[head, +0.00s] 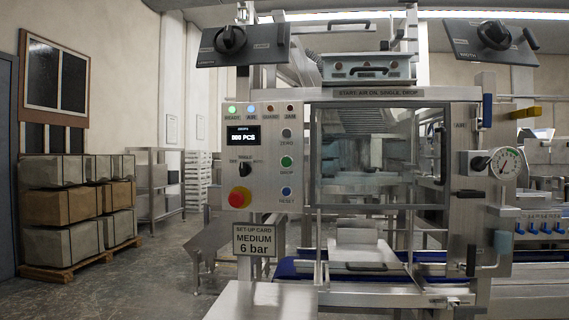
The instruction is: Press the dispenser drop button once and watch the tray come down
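The control panel (262,202) is on the left front of the steel dispenser. Its green drop button (286,161) is in the right column, between a grey zero button (286,133) and a blue reset button (286,191). The display (241,136) appears to read 000 PCS. The ready and air lamps glow; the guard and jam lamps look dark red. Behind the clear guard window (380,190), translucent shapes look like stacked trays, but I cannot make them out clearly. A pale, sloped piece (357,249) is below, over the blue belt (300,265). Neither gripper is in view.
A red emergency stop (240,198) and a black mode knob (245,168) share the panel. A set-up card (254,240) reads MEDIUM, 6 bar. Crates (62,206) stand at left; the floor between is mostly open.

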